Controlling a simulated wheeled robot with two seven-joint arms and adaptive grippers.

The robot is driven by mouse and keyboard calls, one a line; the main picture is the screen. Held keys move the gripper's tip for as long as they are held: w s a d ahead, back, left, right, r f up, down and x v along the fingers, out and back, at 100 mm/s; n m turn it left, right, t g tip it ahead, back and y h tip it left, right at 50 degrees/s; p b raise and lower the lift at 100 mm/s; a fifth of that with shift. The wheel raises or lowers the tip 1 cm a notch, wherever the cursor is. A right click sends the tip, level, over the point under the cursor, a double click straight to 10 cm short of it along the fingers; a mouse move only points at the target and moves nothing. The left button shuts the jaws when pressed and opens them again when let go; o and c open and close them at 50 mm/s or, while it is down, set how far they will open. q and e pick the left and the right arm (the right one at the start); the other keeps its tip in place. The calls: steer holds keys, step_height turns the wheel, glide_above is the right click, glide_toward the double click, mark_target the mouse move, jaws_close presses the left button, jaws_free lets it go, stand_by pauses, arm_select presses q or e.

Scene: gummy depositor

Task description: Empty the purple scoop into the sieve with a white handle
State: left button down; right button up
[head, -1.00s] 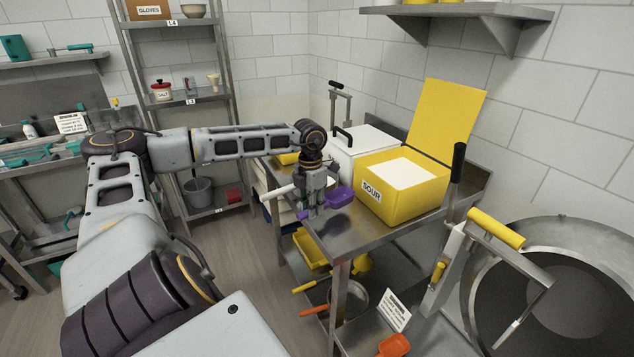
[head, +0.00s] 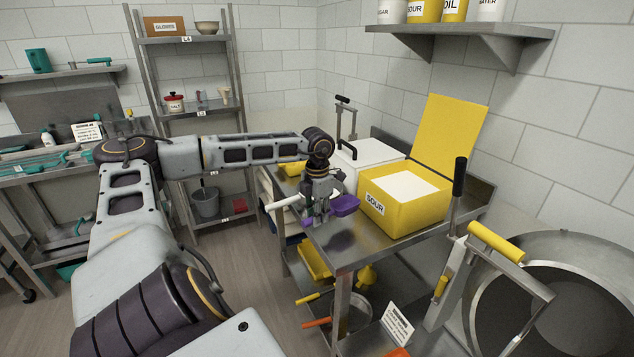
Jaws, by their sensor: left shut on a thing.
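The purple scoop (head: 345,204) is held by my left gripper (head: 316,212), which is shut on its handle above the near left corner of the steel table (head: 375,245). The scoop's bowl points right, towards the yellow box; its contents are too small to make out. A white handle (head: 287,200) sticks out to the left behind the gripper. The sieve's bowl is mostly hidden by my gripper and wrist, so I cannot tell whether the scoop is over it. My right gripper is not in view.
An open yellow SOUR box (head: 405,215) with white contents stands right of the scoop. A white box (head: 366,160) stands behind it. Yellow trays (head: 312,258) and a pot sit below the table. A large drum machine (head: 550,300) is at the lower right.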

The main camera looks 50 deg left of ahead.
arm_select(q)
steer(key=shift+r+p, duration=0.8)
steer(key=shift+r, duration=0.75)
steer(key=shift+s+d+f, duration=0.1)
steer(key=s+d+b, duration=0.4)
steer(key=s+d, duration=0.1)
steer(key=d, duration=0.1)
